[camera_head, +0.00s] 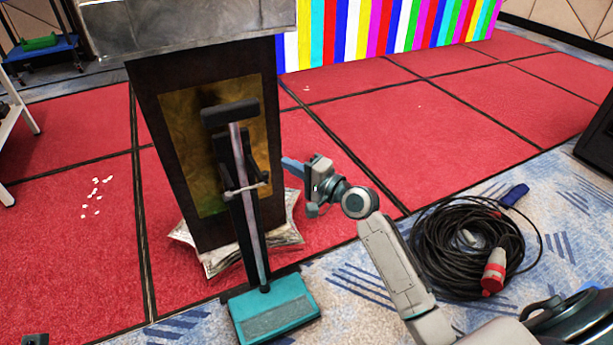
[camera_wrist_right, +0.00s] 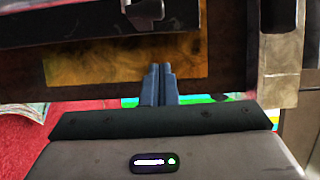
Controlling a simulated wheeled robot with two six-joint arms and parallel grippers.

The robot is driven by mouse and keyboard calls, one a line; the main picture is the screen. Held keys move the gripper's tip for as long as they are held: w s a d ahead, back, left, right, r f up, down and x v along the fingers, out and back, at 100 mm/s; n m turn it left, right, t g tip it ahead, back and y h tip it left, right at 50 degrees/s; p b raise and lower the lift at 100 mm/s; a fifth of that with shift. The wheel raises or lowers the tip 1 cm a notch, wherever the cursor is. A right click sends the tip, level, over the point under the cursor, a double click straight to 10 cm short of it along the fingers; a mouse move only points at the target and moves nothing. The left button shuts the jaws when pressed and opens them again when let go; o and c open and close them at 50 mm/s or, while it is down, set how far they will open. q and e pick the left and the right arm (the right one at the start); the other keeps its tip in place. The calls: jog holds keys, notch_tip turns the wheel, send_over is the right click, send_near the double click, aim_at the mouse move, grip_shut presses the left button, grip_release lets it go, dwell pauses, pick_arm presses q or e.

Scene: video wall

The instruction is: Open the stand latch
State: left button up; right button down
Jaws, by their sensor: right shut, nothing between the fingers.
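The stand (camera_head: 240,190) is a dark upright post with a black T-shaped top, a pale strip down its front and a teal base (camera_head: 275,307). The latch (camera_head: 246,188) looks like the small metal crossbar with dark side arms partway up the post. My right gripper (camera_head: 288,163) is to the right of the latch, apart from it, with its fingers pointing left. In the right wrist view the two blue-grey fingers (camera_wrist_right: 160,85) are together with nothing between them, in front of a yellow-brown panel (camera_wrist_right: 120,62).
A dark pedestal (camera_head: 168,140) with a metallic top (camera_head: 185,28) stands behind the stand. A coiled black cable (camera_head: 440,245) with a red plug (camera_head: 493,272) lies at the right. The red floor (camera_head: 400,120) behind is mostly clear before the striped video wall (camera_head: 380,30).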

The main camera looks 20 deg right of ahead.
jog(key=a, duration=0.4)
jog(key=shift+s+f, duration=0.1)
jog(key=shift+s, duration=0.3)
jog(key=shift+d, duration=0.1)
jog(key=shift+s+m+h+p, duration=0.3)
jog(key=shift+h+p, duration=0.2)
